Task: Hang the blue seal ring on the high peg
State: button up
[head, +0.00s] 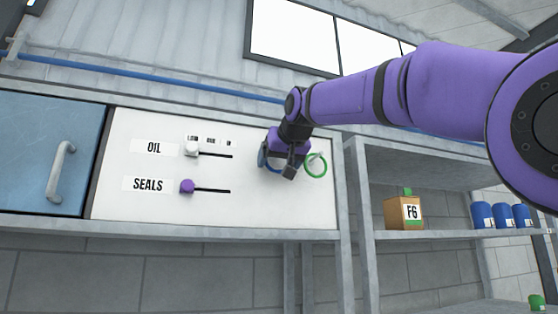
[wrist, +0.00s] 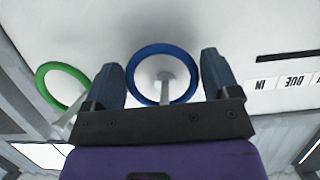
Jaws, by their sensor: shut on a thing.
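The blue seal ring (wrist: 163,48) is between the two fingers of my gripper (wrist: 165,78) in the wrist view, gripped across its width, its face toward the white panel. A pale peg (wrist: 165,88) shows through the ring's opening; I cannot tell whether the ring is around it or in front of it. In the head view my gripper (head: 280,160) is against the right part of the panel and hides most of the blue ring (head: 271,169). A green ring (head: 316,176) hangs on another pale peg just right of it; this ring also shows in the wrist view (wrist: 42,80).
The white panel (head: 130,205) carries OIL and SEALS labels, with a white knob (head: 191,148) and a purple knob (head: 187,186) on slots. A blue door (head: 30,150) is at the left. Shelves at the right hold an F6 box (head: 404,213) and blue cans (head: 483,215).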

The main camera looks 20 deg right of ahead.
dwell(0.4)
jog(key=o, duration=0.8)
jog(key=shift+c, duration=0.2)
jog(key=v, duration=1.1)
jog(key=shift+f, duration=0.1)
jog(key=s+d+f+g, duration=0.2)
jog(key=s+f, duration=0.5)
jog(key=f, duration=0.9)
jog(key=s+d+f+g, duration=0.2)
jog(key=s+f+g, duration=0.2)
jog(key=f, duration=1.2)
jog(key=s+d+f+g, duration=0.2)
jog(key=s+f, duration=0.7)
jog(key=f, duration=0.7)
jog(key=shift+s+d+f+g, duration=0.2)
jog(key=shift+s+d+g, duration=0.2)
jog(key=shift+d, duration=0.05)
